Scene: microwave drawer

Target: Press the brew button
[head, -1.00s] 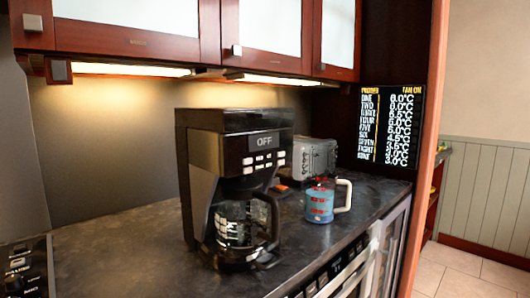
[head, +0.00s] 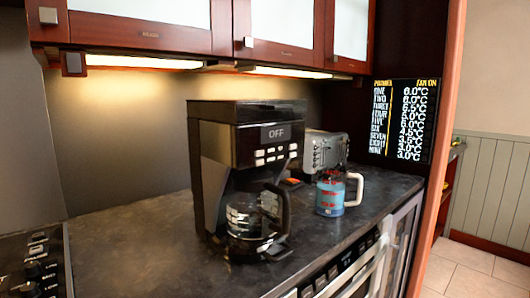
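A black and steel coffee maker (head: 222,150) stands upright on the dark counter in the middle of the head view. Its display (head: 276,133) reads OFF. Several pale buttons (head: 276,155) sit in rows just below the display; their labels are too small to read. A glass carafe (head: 255,215) with a black handle stands in the base of the coffee maker. My gripper is not in view, and nothing covers the front of the coffee maker.
A blue and red mug (head: 331,194) with a white handle stands right of the coffee maker. A silver toaster (head: 323,151) is behind it. Wall cabinets (head: 150,33) hang above. The counter (head: 130,240) left of the coffee maker is clear.

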